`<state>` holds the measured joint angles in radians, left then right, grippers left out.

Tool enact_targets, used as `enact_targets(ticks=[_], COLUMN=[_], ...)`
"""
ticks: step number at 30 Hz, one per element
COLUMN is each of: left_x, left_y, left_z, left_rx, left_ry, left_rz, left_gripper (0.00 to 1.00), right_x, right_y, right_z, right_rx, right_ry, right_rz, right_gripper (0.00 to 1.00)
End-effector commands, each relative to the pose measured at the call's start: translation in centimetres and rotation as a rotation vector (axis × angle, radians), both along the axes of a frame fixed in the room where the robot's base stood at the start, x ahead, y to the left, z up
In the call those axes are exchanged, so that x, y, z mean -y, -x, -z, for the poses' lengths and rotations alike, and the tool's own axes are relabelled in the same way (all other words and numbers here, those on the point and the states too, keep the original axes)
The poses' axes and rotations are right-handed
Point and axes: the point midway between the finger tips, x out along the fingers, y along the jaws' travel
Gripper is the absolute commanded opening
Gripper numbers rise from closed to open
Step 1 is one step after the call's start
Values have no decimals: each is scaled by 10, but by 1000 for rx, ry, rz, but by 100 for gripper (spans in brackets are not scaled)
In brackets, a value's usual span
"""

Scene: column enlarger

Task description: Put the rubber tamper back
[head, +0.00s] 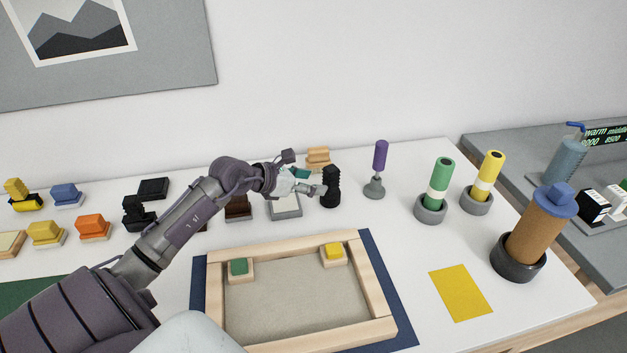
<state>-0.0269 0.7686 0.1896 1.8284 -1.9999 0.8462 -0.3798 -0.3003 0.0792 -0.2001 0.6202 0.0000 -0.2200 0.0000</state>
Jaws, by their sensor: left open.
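A black, ribbed, upright piece (331,187), which looks like the rubber tamper, stands toward the back of the white table. My left gripper (316,189) is open and reaches in from the left with its fingertips at the left side of this black piece. I cannot tell whether they touch it or reach around it. The foot of the black piece is hard to make out. My right gripper is not in view.
A wooden frame (373,280) with small blocks lies on a blue mat (397,305) in front. A purple-handled tool (380,157), green tube (441,178), yellow tube (489,172) and brown bottle (537,228) stand at right. A yellow sheet (460,292) lies flat.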

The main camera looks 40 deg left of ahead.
Motion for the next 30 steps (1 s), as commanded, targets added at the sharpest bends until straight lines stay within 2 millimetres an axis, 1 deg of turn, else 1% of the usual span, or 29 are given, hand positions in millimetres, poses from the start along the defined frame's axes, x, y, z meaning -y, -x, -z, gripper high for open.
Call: enact_targets(ticks=[12, 22, 25, 28, 30], left_x=[-4, -5, -5, -7, -11], left_y=[13, 14, 15, 21, 29], left_z=[-8, -9, -9, -12, -16], left_rx=[-1, -1, -1, -1, -2], left_ry=[-2, -1, -1, -1, -2], left_rz=[1, 1, 1, 0, 0], left_gripper=[62, 62, 62, 62, 62], right_x=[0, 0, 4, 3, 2], right_y=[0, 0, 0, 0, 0], right_z=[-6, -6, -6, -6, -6], right_rx=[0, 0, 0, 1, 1], right_ry=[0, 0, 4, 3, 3], right_rz=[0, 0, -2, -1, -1], right_gripper=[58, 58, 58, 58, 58])
